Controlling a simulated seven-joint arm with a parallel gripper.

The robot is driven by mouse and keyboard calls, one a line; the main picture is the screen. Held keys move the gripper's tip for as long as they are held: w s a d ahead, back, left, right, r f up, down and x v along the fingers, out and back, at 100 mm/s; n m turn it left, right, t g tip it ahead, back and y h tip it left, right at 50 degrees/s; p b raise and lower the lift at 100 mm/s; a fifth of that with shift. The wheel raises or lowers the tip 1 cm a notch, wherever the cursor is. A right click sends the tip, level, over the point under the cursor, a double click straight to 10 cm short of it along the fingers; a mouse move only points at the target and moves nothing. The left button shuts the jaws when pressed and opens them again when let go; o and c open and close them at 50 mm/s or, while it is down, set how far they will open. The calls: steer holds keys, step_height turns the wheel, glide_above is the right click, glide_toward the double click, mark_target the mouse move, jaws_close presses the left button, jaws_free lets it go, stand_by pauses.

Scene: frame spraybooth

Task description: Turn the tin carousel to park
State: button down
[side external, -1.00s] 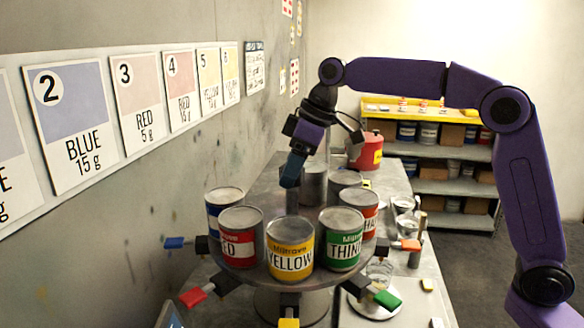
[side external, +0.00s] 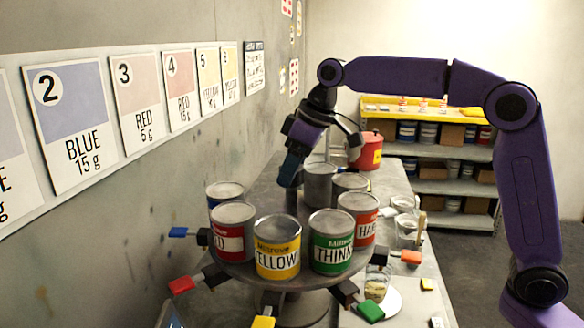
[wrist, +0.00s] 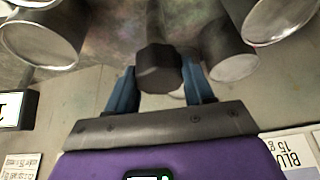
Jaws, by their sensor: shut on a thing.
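The round tin carousel (side external: 236,270) stands on the bench with a ring of tins: red (side external: 232,232), yellow (side external: 277,246), green thinner (side external: 331,242), red-labelled hardener (side external: 358,218), a blue one (side external: 225,193) and grey ones (side external: 318,184) behind. Coloured handles stick out around the rim: blue (side external: 178,232), red (side external: 181,284), yellow (side external: 263,322), green (side external: 370,311), orange (side external: 411,257). My gripper (side external: 290,180) points down at the middle of the ring, among the tins. In the wrist view, my gripper (wrist: 161,88) is shut on a dark faceted knob (wrist: 158,70).
The wall with numbered recipe cards (side external: 68,125) runs close along the left. A red can (side external: 367,152) and cups (side external: 408,230) stand on the bench at the right. A shelf unit (side external: 445,168) is at the back right.

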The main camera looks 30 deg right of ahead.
steer(key=m+h, duration=0.1)
steer(key=m, duration=0.2)
steer(key=m+t+h, duration=0.1)
steer(key=m, duration=0.2)
steer(key=shift+a, duration=0.15)
steer(key=m+h, duration=0.1)
steer(key=m, duration=0.2)
steer(key=m+h, duration=0.1)
steer(key=m, duration=0.2)
steer(key=shift+r+m+h, duration=0.1)
steer(key=shift+m+h, duration=0.2)
steer(key=m+g+h, duration=0.1)
steer(key=m, duration=0.2)
steer(key=m+h, duration=0.1)
steer(key=m, duration=0.2)
steer(key=shift+w+g, duration=0.1)
steer(key=shift+g, duration=0.3)
steer(key=m, duration=0.2)
steer(key=m+g, duration=0.1)
steer(key=m, duration=0.1)
steer(key=m+g, duration=0.1)
steer(key=m, duration=0.2)
steer(key=shift+d+h, duration=0.25)
steer(key=shift+h, duration=0.15)
steer(key=shift+g, duration=0.3)
steer(key=shift+c, duration=2.2)
jaws_free()
steer(key=shift+a, duration=0.1)
